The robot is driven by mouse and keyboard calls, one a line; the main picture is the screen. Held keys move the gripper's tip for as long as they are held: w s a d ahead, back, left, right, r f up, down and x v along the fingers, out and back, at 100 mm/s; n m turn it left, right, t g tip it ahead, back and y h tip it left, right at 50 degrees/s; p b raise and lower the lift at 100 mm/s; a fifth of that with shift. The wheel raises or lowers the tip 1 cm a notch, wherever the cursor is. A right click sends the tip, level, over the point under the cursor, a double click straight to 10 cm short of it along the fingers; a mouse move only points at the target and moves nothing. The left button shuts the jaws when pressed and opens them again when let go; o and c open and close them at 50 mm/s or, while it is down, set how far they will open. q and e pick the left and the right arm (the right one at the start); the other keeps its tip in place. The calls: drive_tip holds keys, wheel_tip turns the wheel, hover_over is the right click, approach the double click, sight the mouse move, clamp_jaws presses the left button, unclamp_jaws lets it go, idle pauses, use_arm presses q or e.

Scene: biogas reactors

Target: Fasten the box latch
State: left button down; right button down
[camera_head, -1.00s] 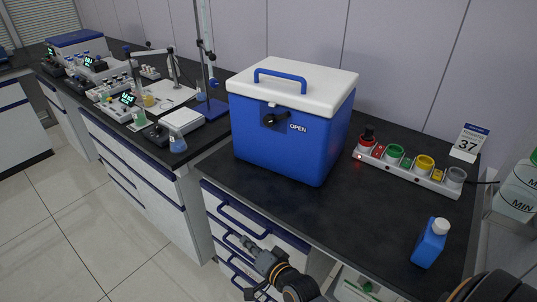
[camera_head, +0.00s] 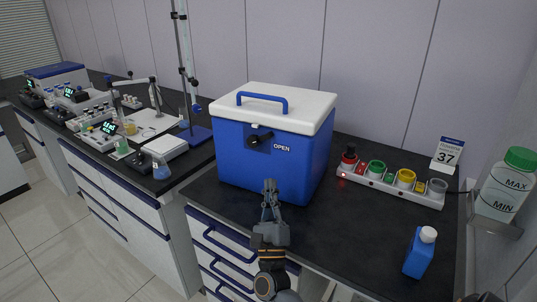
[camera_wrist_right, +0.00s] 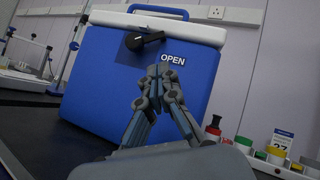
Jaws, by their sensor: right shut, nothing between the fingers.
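The blue box (camera_head: 232,165) with a white lid (camera_head: 300,103) stands on the dark bench top, its lid down. The wrist view also shows the latch (camera_wrist_right: 143,39). My right gripper (camera_head: 270,186) is shut and empty in front of the box, below the latch. In the wrist view its fingertips (camera_wrist_right: 163,74) are below and right of the latch, apart from it. My left gripper is not in view.
A rack with coloured round holders (camera_head: 392,184) stands right of the box, and a blue bottle (camera_head: 419,254) is near the front right. A stand with a blue base (camera_head: 196,134) is to the left. The bench top between the box and blue bottle is clear.

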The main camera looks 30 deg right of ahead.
sight(260, 139)
drive_tip(key=p+x, duration=0.3)
drive_tip(key=x, duration=0.7)
drive_tip(key=shift+w, duration=0.15)
idle(0.4)
